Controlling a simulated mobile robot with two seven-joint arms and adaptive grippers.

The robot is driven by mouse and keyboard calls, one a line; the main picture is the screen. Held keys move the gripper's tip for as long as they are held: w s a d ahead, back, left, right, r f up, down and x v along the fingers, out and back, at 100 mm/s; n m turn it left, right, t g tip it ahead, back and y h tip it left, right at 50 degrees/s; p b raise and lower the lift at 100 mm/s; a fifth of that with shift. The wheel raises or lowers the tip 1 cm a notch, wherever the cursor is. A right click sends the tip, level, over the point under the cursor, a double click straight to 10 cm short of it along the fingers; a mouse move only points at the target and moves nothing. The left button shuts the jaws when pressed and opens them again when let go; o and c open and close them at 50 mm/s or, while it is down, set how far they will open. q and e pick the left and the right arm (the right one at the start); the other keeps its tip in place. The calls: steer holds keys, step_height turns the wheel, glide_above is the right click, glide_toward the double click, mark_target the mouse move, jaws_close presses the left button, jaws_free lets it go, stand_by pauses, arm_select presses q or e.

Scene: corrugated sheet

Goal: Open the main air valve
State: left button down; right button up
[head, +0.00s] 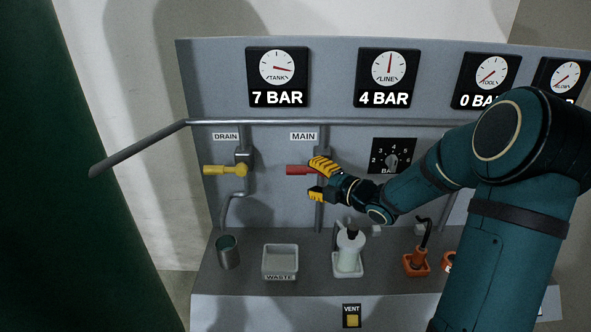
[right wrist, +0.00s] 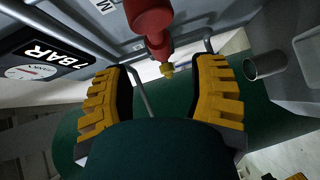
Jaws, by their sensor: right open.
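The main valve's red handle (head: 299,170) sits under the MAIN label (head: 304,136) and points left, crosswise to its vertical pipe (head: 319,218). My right gripper (head: 313,180) is open at its right, covering the valve body. One yellow finger is above the handle's level and one below. In the right wrist view, the red handle (right wrist: 153,24) shows large at the top centre, beyond the open right gripper (right wrist: 160,82). The gap between the fingers looks empty; whether anything touches the handle is unclear. My left gripper is not in view.
The yellow drain handle (head: 221,170) is to the left. Gauges read TANK (head: 277,76) 7 BAR and LINE (head: 383,76) 4 BAR. A grey rail (head: 262,122) runs above the valves. A cup (head: 228,252), waste tray (head: 280,262) and white bottle (head: 349,250) stand on the ledge below.

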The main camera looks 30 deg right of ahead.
mark_target(301, 172)
steer(key=x, duration=0.7)
jaws_close()
